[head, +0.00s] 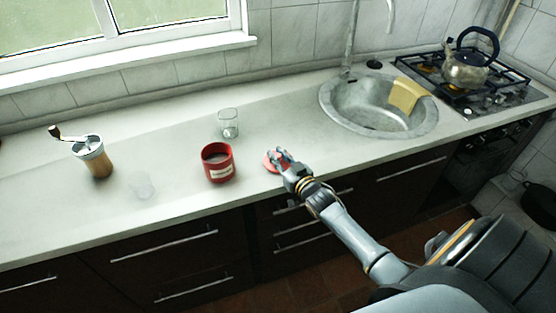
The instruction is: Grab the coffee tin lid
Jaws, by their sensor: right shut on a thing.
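The red coffee tin (218,163) stands upright and open on the white counter, with a pale label on its front. Its red lid (268,163) is to the right of the tin, at my right gripper's fingers and partly hidden by them. My right gripper (276,158) comes in from the lower right and is shut on the lid. I cannot tell whether the lid still touches the counter. My left gripper is not in view.
A clear glass (228,123) stands behind the tin. A coffee grinder (95,157) and a faint clear glass object (142,186) are to the left. A round sink (365,118) with a yellow cloth (406,95) and a stove with a kettle (469,66) are to the right.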

